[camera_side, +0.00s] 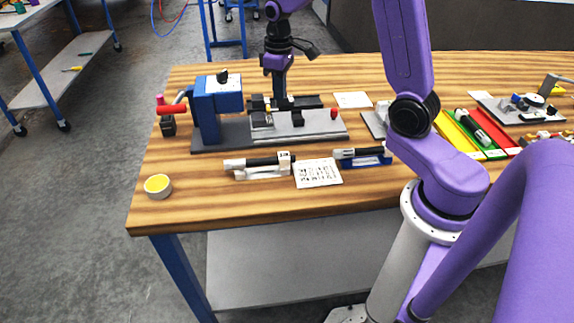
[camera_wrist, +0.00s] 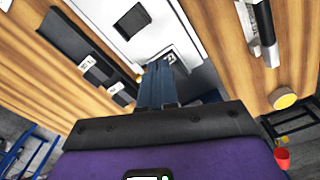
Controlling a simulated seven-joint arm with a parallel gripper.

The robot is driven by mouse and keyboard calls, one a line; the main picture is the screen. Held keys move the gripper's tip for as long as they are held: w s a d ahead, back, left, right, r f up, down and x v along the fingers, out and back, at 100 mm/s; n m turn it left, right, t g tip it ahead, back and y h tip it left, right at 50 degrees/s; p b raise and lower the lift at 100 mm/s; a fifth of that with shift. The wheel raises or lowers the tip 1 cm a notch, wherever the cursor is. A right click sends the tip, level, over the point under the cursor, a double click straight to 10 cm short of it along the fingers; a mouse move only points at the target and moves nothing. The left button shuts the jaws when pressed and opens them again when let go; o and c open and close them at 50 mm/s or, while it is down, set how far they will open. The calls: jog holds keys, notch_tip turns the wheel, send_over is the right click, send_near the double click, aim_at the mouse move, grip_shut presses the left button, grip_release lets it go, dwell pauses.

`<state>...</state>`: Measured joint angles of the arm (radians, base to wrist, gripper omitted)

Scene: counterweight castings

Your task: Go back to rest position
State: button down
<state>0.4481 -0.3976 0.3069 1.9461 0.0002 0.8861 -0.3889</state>
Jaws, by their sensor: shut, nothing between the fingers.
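My gripper (camera_side: 281,104) hangs pointing down over the fixture with the grey plate (camera_side: 300,126) and the tall blue block (camera_side: 219,100). Its fingers look closed, with nothing visible between them. In the side view the tips are close to the dark bars behind the plate; I cannot tell whether they touch. In the wrist view the closed fingers (camera_wrist: 158,82) stick out past the dark gripper body, over a light plate (camera_wrist: 145,30) with a dark square opening. A dark bar with white tags (camera_wrist: 75,55) lies to the left.
A white holder (camera_side: 257,168), a printed card (camera_side: 318,173) and a blue holder (camera_side: 362,157) sit along the front. A yellow-topped round tub (camera_side: 158,186) is near the left corner. Coloured trays (camera_side: 457,134) are at right. Bare wood lies at the front left.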

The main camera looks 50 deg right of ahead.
jog(key=s+a+r+n, duration=0.3)
jog(key=s+a+n, duration=0.1)
jog(key=s+a, duration=0.85)
jog(key=s+n, duration=0.4)
jog(key=s, duration=1.3)
jog(key=shift+a+n, duration=0.15)
jog(key=shift+n, duration=0.25)
